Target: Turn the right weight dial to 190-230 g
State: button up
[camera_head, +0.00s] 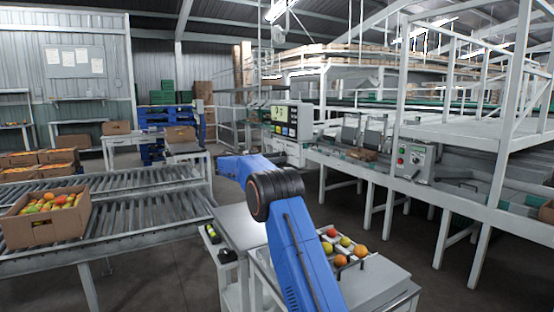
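A second grey control box (415,162) with a green and a red button is mounted on the line to the right. I cannot make out a weight dial or its setting on either at this size. My blue arm reaches up from the lower middle and bends toward the left below the panel.
The sorting line (350,166) and a white steel frame (480,190) bound the right. Open floor lies between cart and line.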

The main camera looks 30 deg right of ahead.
jog(key=shift+o, duration=0.2)
jog(key=shift+n, duration=0.4)
jog(key=n, duration=1.9)
jog(key=shift+s+r, duration=0.1)
jog(key=shift+r, duration=0.05)
dwell(0.4)
jog(key=o, duration=1)
jog(key=a, duration=1.7)
jog(key=shift+s+a, duration=0.25)
jog(key=shift+s, duration=0.05)
